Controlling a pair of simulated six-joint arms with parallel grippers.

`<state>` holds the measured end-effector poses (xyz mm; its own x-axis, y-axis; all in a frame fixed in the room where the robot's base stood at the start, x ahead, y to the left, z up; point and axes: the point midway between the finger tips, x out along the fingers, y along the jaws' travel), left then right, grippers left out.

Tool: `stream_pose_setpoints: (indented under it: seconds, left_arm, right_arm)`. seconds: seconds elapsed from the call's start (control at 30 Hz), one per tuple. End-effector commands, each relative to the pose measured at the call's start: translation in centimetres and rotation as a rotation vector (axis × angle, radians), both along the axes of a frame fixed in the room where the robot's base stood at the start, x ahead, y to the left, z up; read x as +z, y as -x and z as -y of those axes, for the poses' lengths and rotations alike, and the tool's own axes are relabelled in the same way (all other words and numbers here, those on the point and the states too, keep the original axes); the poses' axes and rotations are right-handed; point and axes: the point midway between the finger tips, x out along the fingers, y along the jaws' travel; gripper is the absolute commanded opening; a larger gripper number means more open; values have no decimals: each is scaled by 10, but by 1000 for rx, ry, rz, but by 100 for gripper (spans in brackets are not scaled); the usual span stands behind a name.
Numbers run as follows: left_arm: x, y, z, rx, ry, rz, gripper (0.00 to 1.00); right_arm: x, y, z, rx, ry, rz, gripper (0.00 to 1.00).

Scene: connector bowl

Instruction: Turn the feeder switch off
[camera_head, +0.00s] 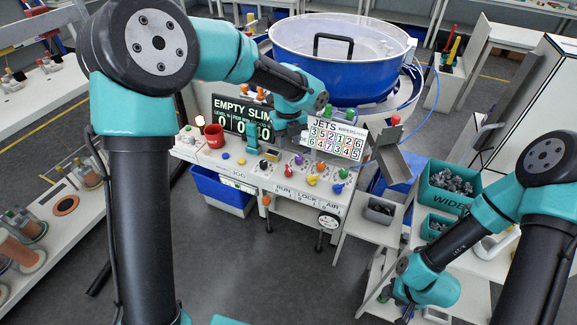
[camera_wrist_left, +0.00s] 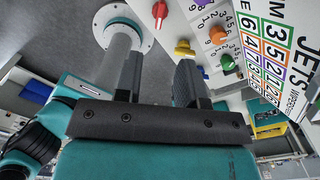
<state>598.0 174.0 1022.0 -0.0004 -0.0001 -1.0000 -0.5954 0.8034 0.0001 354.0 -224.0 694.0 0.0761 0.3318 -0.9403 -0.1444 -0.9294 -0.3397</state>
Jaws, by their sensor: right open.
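The control panel (camera_head: 250,170) carries several coloured knobs and levers; I cannot tell which is the feeder switch, and no feeder label is readable. A yellow lever (camera_wrist_left: 184,48) shows just beyond the right finger's tip. An orange knob (camera_wrist_left: 218,34), a green knob (camera_wrist_left: 227,62) and a red knob (camera_wrist_left: 159,10) are near it. My right gripper (camera_head: 402,305) is low at the right, away from the panel.
A red mug (camera_head: 214,136) stands on the panel's left, by the EMPTY SLIM display (camera_head: 241,117). The JETS sign (camera_head: 337,139) rises at its right back. A large blue bowl (camera_head: 340,72) stands behind. A teal WIDE bin (camera_head: 446,201) with grey parts is at right.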

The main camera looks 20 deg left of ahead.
Motion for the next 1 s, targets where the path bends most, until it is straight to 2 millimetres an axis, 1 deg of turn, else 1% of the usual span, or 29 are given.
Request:
stream_pose_setpoints:
  seconds: [0.03,0.4,0.6,0.77,1.0]
  left_arm:
    - [-10,0,0,0,-1,-3,36]
    - [-73,0,0,-1,-2,-3,36]
    - [-101,0,0,0,-1,-2,36]
    - [-113,0,0,-1,0,0,36]
    - [-114,0,0,-1,-1,1,36]
  right_arm:
    - [0,0,0,0,0,0,43]
    - [0,0,0,0,0,0,43]
    - [0,0,0,0,0,0,43]
    - [0,0,0,0,0,0,43]
    - [0,0,0,0,0,0,43]
